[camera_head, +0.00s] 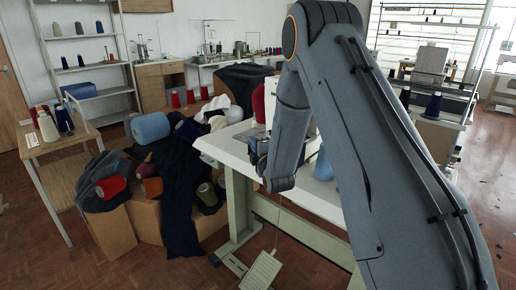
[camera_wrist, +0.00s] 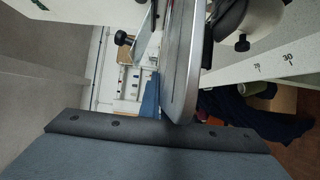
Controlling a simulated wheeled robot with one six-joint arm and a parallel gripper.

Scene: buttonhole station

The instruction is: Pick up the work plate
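A long metal plate with a rounded end (camera_wrist: 182,65) runs down the middle of the wrist view and looks like the work plate. Its lower end meets the dark edge of a broad blue-grey part, probably my gripper's body; I cannot tell whether they touch. In the head view my gripper (camera_head: 262,160) is at the sewing machine on the white table, beside a blue-grey machine part. My wrist and arm hide much of this spot, and I cannot pick out the plate there. My fingertips do not show clearly, so open or shut is unclear.
The white sewing table (camera_head: 231,150) stands under my arm, with a blue cone (camera_head: 323,164) on it at right. Cardboard boxes (camera_head: 147,218) with cloth and yarn crowd the left side. A small wooden table (camera_head: 66,142) holds several cones.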

